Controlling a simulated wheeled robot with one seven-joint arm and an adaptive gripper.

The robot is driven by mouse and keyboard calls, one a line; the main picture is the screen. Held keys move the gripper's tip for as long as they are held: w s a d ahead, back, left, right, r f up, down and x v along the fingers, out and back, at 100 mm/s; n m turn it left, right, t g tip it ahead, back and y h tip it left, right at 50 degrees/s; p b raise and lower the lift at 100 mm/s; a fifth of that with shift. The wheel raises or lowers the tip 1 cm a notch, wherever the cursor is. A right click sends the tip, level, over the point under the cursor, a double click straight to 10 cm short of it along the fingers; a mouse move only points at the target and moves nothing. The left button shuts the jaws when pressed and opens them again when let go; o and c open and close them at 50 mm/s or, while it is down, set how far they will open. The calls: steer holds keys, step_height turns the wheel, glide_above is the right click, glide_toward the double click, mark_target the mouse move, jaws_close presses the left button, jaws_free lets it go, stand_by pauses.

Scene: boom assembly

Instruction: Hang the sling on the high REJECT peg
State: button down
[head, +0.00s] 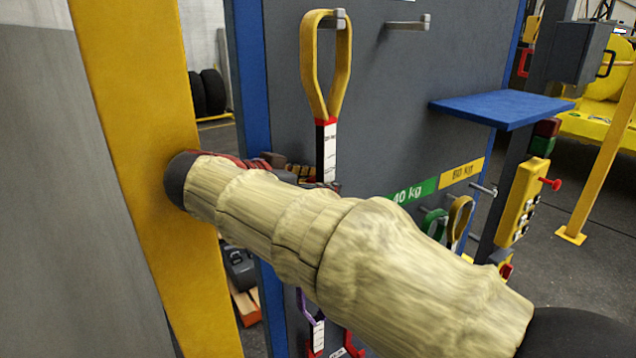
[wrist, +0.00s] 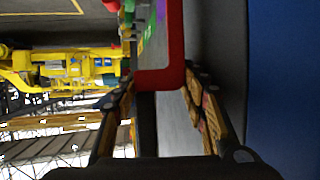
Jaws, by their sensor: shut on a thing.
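In the head view a sling with a yellow loop (head: 311,60) hangs upright, the loop's top at a high grey peg (head: 340,20). Below the loop are a red band and a white tag (head: 326,150). Its lower end is hidden behind my arm. My gripper is mostly hidden behind the sleeved forearm in the head view. In the wrist view my gripper (wrist: 160,82) is shut on a red strap (wrist: 172,45) between its fingers. I cannot tell how this red part joins the yellow loop. No REJECT lettering is readable.
A second high peg (head: 408,25) to the right is bare. A blue shelf (head: 500,108) juts from the grey board. Green and yellow slings (head: 459,220) hang lower right, a purple sling (head: 304,300) below my arm. A yellow post (head: 135,100) stands close left.

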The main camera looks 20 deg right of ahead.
steer(key=shift+r, duration=0.15)
steer(key=c, duration=1.2)
jaws_free()
steer(key=shift+o, duration=1.2)
steer(key=shift+d, duration=0.1)
steer(key=shift+f, duration=0.2)
